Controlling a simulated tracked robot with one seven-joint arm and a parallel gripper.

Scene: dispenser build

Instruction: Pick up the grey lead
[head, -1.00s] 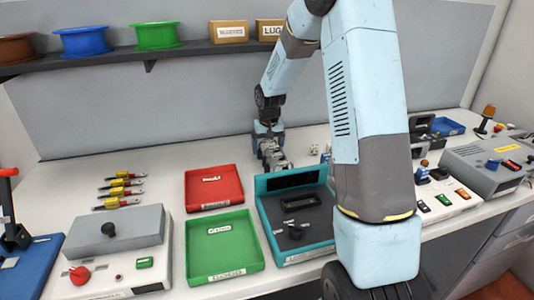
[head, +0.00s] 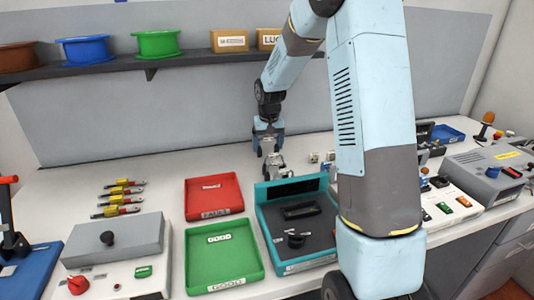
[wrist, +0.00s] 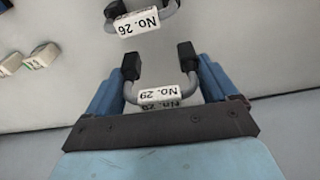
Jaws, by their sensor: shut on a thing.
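My gripper (head: 268,150) is at the back of the bench, behind the teal tester. In the wrist view my gripper (wrist: 160,90) is shut on a grey lead (wrist: 190,89). This lead is a U-shaped grey cable with black ends and a white "No. 29" tag (wrist: 158,94). A second grey lead (wrist: 170,14), tagged "No. 26", lies on the bench beyond it, partly cut off by the top of the wrist view. The held lead is too small to make out clearly in the head view.
A teal tester (head: 262,215) stands in front of my gripper. A red tray (head: 213,195) and a green tray (head: 222,252) are to its left. Small pale pieces (wrist: 40,57) lie left in the wrist view. The back wall is close behind.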

